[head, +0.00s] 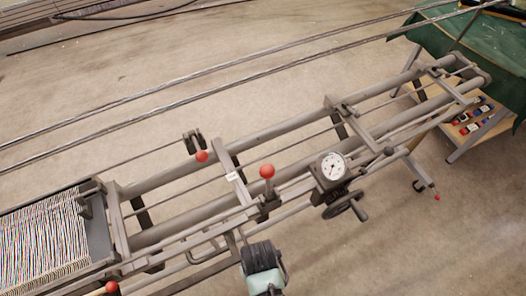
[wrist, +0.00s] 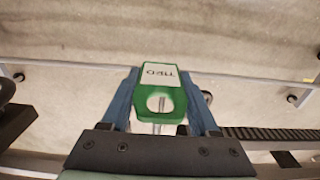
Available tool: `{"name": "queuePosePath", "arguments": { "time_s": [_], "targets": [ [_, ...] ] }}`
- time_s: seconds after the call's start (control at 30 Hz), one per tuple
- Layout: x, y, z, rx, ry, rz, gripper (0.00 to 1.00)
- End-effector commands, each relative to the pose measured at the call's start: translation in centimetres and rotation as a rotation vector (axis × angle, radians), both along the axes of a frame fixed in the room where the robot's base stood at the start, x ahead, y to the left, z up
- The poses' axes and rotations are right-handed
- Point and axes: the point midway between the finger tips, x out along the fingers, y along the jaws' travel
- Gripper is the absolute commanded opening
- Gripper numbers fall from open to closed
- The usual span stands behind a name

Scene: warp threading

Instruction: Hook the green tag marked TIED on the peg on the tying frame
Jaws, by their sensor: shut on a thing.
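The green tag (wrist: 160,122) shows in the wrist view, with a white label marked TIED, upside down in the picture. It has one round hole near its end closer to me. My gripper (wrist: 161,73) is shut on the tag, with a blue finger along each side of it. A thin pale metal rod (wrist: 157,129) shows at the hole and just below it; I cannot tell whether it passes through the hole or is the peg. In the head view my dark and pale-green wrist (head: 263,268) is at the bottom centre beside the frame (head: 185,205); the tag cannot be made out there.
The long grey frame carries red ball knobs (head: 267,171), a dial gauge (head: 333,166) and a handwheel (head: 345,205). Multicoloured threads (head: 40,245) lie at the left. A green-covered table (head: 480,50) stands at the upper right. In the wrist view a dark toothed strip (wrist: 275,133) lies at the right.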

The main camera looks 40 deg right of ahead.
Motion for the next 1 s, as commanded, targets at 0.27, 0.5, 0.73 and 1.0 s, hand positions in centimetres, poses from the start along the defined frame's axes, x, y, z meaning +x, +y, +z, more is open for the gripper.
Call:
{"name": "queuePosePath", "arguments": {
  "time_s": [0.27,0.5,0.73,1.0],
  "targets": [
    [1.7,-0.4,-0.4,0.0,-0.002,0.0,0.01],
    [3.2,-0.6,-0.5,0.0,-0.002,-0.001,0.01],
    [4.6,-0.9,-0.6,-0.002,-0.007,0.0,0.0],
    [5.6,-1.1,-1.1,-0.002,-0.012,-0.003,0.0]
  ]
}}
